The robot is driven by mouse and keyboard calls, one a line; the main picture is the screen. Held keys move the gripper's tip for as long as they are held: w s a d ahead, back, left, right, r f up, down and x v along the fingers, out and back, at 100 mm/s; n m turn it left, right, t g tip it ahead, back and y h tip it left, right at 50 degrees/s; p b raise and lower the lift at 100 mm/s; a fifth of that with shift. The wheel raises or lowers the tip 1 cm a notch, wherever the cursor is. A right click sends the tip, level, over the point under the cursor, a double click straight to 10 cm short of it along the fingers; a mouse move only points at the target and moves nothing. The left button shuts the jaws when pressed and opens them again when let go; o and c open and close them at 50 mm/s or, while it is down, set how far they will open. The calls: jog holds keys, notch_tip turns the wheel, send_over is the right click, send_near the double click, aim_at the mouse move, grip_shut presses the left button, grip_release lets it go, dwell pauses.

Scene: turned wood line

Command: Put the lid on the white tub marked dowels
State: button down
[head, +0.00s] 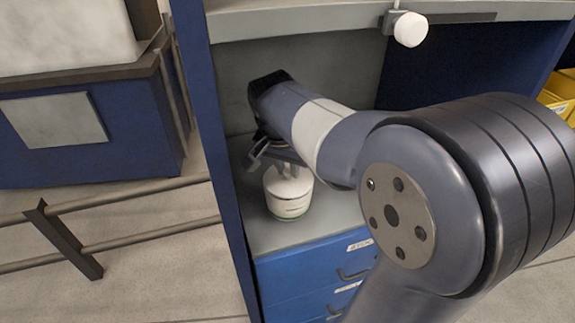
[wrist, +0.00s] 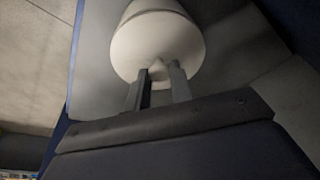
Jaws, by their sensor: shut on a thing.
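A white tub (head: 289,207) with a green band and a small unreadable label stands on the grey shelf of a blue workbench in the head view. A white lid (head: 287,175) sits over its top. Whether the lid rests fully down on the rim I cannot tell. My gripper (head: 285,165) is above the tub, shut on the knob of the lid. In the wrist view my gripper (wrist: 161,75) has its two fingers on either side of the pale knob, and the round white lid (wrist: 130,50) fills the top. The tub's mark is too small to read.
The grey shelf (head: 335,212) has free room right of the tub. Blue drawers (head: 300,285) are below it. A blue upright (head: 215,150) stands close on the left, and an overhead ledge (head: 300,20) crosses above. Yellow bins (head: 560,85) are at far right.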

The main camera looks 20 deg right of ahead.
jog(key=c, duration=1.2)
grip_release()
jog(key=shift+o, duration=0.6)
jog(key=o, duration=0.4)
jog(key=shift+r+p, duration=3.1)
jog(key=shift+r, duration=0.5)
